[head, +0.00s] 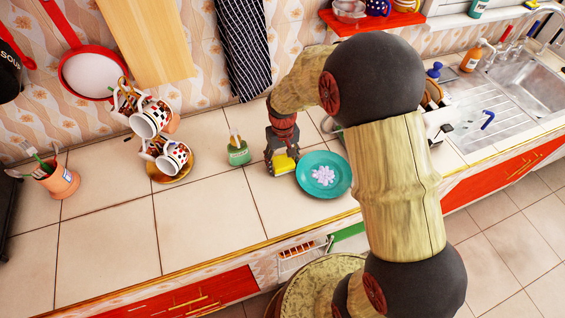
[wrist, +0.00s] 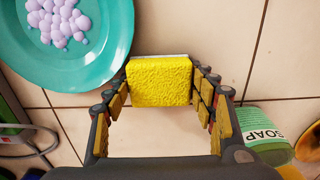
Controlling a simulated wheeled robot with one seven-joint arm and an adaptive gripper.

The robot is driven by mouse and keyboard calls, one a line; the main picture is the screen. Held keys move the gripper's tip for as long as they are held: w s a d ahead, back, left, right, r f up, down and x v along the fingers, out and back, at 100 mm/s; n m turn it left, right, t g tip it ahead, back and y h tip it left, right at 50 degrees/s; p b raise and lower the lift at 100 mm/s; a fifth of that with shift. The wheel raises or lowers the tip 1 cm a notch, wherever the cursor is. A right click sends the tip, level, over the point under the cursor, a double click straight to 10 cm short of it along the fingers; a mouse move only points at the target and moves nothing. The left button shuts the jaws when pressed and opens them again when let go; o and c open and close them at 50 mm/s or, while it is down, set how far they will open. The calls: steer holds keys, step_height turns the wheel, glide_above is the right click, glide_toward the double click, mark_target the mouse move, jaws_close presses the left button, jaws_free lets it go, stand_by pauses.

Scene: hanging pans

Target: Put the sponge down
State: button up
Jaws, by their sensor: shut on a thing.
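The yellow sponge (head: 284,166) is between the fingers of my gripper (head: 282,155), above the tiled counter just left of the teal plate. In the wrist view, the sponge (wrist: 160,82) has a pale backing at its top edge. The fingers of my gripper (wrist: 160,90) close on its left and right sides. I cannot tell whether its underside touches the counter.
The teal plate (head: 342,182) holds pinkish-white foam (head: 323,175). A mug rack (head: 172,176) and a utensil pot (head: 62,182) are further left. Bare counter (head: 205,220) lies in front; the sink (head: 530,85) is far right.

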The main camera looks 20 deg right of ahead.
steer(key=shift+f, duration=0.1)
steer(key=o, duration=1)
